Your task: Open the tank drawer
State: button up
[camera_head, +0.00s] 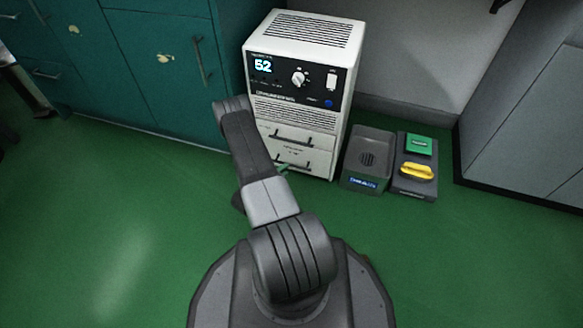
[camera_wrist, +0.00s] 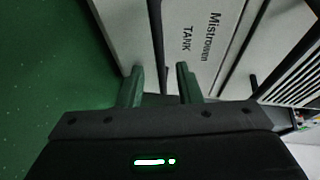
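The white cabinet unit (camera_head: 335,110) stands on the floor with a "52" display and two drawers low on its front. The lower drawer (camera_head: 318,160) shows in the wrist view as the tank drawer (camera_wrist: 190,20), with the word "TANK" on its face. It looks shut. Its dark bar handle (camera_wrist: 156,40) runs up the picture and lies between my fingers. My gripper (camera_wrist: 159,85) is open, with one green finger on each side of the handle. I cannot tell whether the fingers touch the drawer face. In the head view my arm partly covers the drawers.
The upper drawer has its own handle (camera_head: 290,138). A grey tray (camera_head: 357,178) and a dark box (camera_head: 415,190) with green and yellow parts stand right of the unit. Teal cabinets (camera_head: 130,60) stand at the left. The green floor (camera_head: 110,220) in front is clear.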

aim_at(292, 165)
jog(key=shift+b+x, duration=0.7)
jog(key=shift+x, duration=1.95)
jog(key=shift+c, duration=0.2)
grip_shut()
